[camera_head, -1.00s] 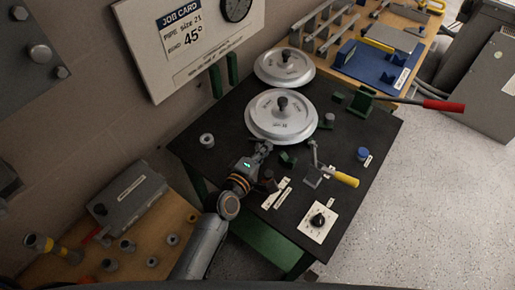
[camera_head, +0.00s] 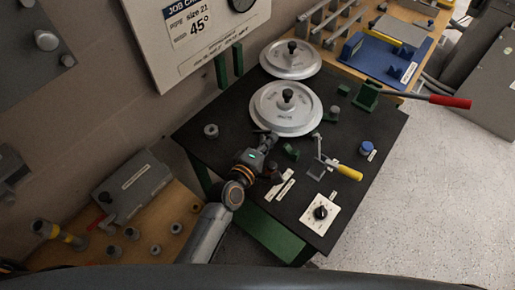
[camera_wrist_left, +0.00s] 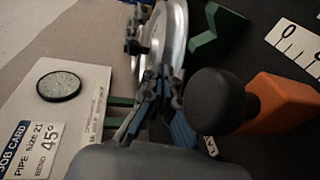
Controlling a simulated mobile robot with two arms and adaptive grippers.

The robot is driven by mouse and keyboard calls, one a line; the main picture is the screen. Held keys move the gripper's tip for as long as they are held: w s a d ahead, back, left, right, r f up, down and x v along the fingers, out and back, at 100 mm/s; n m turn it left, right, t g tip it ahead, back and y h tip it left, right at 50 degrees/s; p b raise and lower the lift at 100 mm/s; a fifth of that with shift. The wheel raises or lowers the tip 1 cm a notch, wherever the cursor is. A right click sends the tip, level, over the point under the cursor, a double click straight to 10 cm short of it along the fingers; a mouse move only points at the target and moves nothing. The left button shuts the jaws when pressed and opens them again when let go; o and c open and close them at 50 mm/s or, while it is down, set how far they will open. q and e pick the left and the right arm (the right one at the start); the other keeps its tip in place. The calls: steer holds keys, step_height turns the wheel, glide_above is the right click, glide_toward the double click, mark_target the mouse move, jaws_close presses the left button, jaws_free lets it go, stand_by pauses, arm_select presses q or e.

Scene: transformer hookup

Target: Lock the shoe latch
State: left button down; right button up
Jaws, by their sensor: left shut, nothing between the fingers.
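My left gripper (camera_head: 268,139) is over the dark bench, just in front of the larger grey disc (camera_head: 286,108). Its fingers (camera_wrist_left: 158,105) are shut and empty in the left wrist view. A round black knob (camera_wrist_left: 215,98) beside an orange block (camera_wrist_left: 283,102) stands close to the right of the fingers there. In the head view a small dark red-brown piece (camera_head: 275,171), beside the gripper, may be the same part. A green angled block (camera_head: 291,152) sits right of the gripper. I cannot tell for sure which part is the shoe latch. My right gripper is not in view.
A yellow-handled lever (camera_head: 345,171) and a blue cap (camera_head: 366,148) are to the right on the bench. A long red-handled lever (camera_head: 448,102) reaches past the bench's right edge. A dial plate (camera_head: 320,212) lies near the front. A grey ring (camera_head: 211,131) is at the left.

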arm_select(q)
steer(key=v, duration=1.1)
steer(key=shift+s+a+r, duration=0.1)
steer(key=shift+s+a, duration=0.1)
steer(key=shift+s, duration=0.05)
